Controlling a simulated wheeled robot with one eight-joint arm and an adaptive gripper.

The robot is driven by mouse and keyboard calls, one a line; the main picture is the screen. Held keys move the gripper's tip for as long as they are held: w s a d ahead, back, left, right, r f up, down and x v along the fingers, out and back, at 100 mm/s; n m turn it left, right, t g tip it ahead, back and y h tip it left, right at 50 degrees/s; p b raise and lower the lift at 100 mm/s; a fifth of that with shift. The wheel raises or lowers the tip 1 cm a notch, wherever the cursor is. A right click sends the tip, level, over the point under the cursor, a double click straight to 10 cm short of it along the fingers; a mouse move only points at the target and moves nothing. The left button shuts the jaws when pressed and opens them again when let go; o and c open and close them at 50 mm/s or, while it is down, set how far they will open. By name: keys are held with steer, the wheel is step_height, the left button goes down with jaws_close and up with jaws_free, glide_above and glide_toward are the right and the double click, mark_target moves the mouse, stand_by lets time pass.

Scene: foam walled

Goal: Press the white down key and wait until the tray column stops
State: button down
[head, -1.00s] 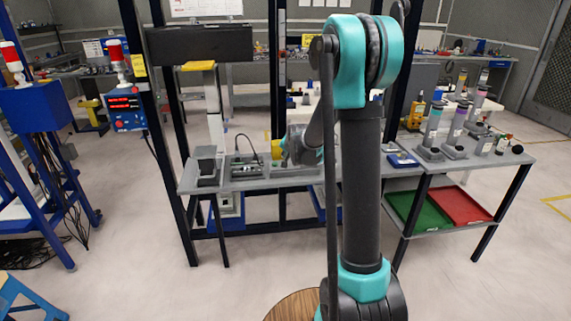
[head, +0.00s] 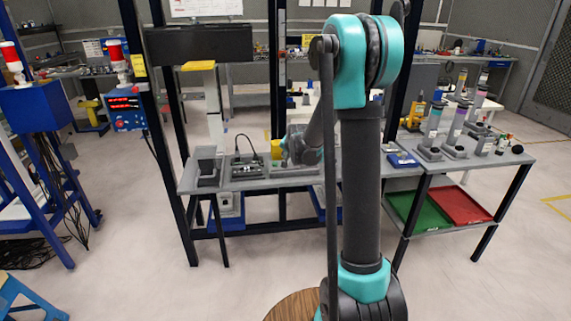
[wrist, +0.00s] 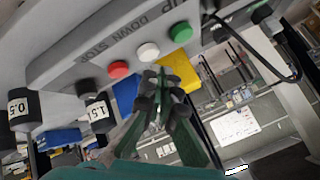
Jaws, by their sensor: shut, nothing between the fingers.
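In the wrist view a grey key panel (wrist: 85,45) carries the words UP, DOWN and STOP beside a green key (wrist: 180,31), a white key (wrist: 148,51) and a red key (wrist: 118,69). My gripper (wrist: 158,74) is shut and empty. Its tips show just below the white key in the picture; I cannot tell whether they touch it. In the head view a pale column (head: 214,105) with a yellow tray top (head: 198,66) stands behind the bench. The keys are too small or hidden there.
A yellow block (wrist: 178,72) is close beside my fingers in the wrist view. Dark weights (wrist: 22,108) marked with numbers stand at its left. The bench (head: 222,183) holds a dark open box (head: 206,168) and a cabled device (head: 247,166).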

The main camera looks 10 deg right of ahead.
steer(key=shift+f, duration=0.15)
steer(key=shift+f, duration=0.3)
